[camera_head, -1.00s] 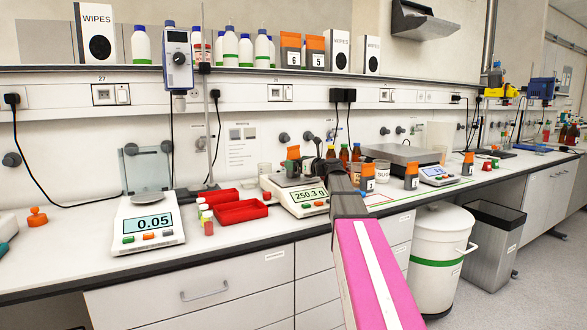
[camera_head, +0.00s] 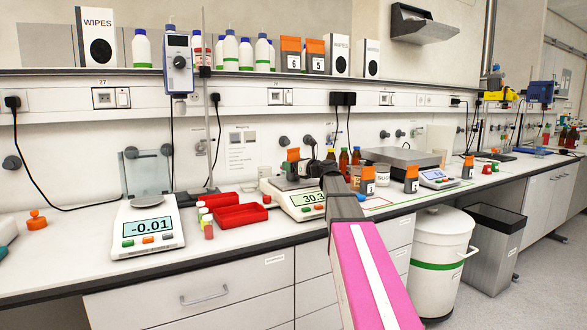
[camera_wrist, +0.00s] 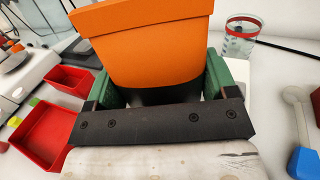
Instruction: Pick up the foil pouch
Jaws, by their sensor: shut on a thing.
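A foil pouch with an orange top and a dark lower part (camera_head: 293,154) is at the pan of the middle balance (camera_head: 296,198). My gripper (camera_head: 304,165) is shut on it. In the wrist view the orange pouch (camera_wrist: 145,45) stands upright between the green finger pads of my gripper (camera_wrist: 160,84). Its lower part is mostly hidden behind the dark gripper bar. The balance display reads about 30.3. I cannot tell whether the pouch bottom is clear of the pan.
Red trays (camera_head: 240,215) and small capped vials lie left of the balance. Another balance (camera_head: 147,228) stands further left. Similar pouches (camera_head: 367,181) (camera_head: 411,179) stand to the right, near brown bottles (camera_head: 343,160). Pouches 6 and 5 (camera_head: 291,55) are on the shelf above.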

